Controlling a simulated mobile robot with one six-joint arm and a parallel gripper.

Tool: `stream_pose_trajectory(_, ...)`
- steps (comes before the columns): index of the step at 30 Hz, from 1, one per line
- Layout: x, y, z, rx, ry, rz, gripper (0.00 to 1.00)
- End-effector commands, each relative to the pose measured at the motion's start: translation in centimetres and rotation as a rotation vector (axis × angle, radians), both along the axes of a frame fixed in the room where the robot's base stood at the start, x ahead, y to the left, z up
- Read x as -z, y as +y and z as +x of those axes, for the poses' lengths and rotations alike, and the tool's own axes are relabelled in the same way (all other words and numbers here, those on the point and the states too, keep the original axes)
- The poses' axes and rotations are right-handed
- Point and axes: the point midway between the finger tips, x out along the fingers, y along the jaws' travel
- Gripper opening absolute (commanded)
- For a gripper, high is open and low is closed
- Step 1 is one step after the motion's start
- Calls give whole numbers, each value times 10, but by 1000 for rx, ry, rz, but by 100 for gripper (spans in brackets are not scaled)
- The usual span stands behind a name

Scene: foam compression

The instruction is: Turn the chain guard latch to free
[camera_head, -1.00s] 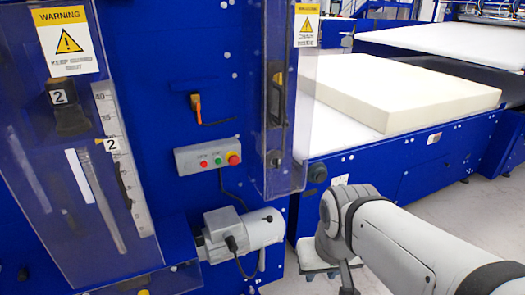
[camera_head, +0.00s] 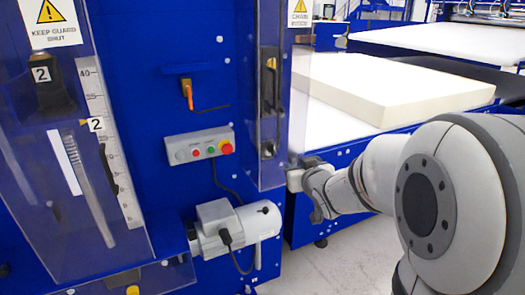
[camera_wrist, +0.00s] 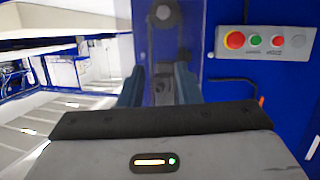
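The tall clear chain guard (camera_head: 272,170) stands upright on the blue machine, left of my arm in the head view. Dark parts show behind or on it, with a round dark one (camera_head: 267,148) low down. My gripper (camera_wrist: 159,85) is open, with two dark blue fingers pointing at the guard. A small dark fitting (camera_wrist: 162,90), perhaps the latch, shows between the fingers, apparently not held. A round dark part (camera_wrist: 164,14) lies beyond it. The latch's turn position is too small to tell. In the head view my wrist is beside the guard's lower right edge, fingertips not clear.
A control box (camera_head: 199,146) with red and green buttons is left of the guard, also in the wrist view (camera_wrist: 264,43). A grey motor (camera_head: 236,229) sits below. A foam block (camera_head: 390,92) lies on the conveyor at right. An orange-handled switch (camera_head: 188,94) is higher up.

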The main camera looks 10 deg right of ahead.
Motion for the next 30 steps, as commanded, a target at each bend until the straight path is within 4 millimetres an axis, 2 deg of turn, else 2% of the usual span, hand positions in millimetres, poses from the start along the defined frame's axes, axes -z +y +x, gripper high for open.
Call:
stream_pose_trajectory(1, 8, 2, 9, -37, -49, 18, 31)
stream_pose_trajectory(3, 7, 8, 18, -93, -117, 47, 31)
stream_pose_trajectory(9, 5, 18, 27, -197, -229, 103, 31)
stream_pose_trajectory(14, 3, 24, 37, -217, -249, 115, 31)
stream_pose_trajectory(24, 2, 39, 86, -215, -248, 113, 31)
stream_pose_trajectory(30, 2, 44, 100, -214, -251, 112, 31)
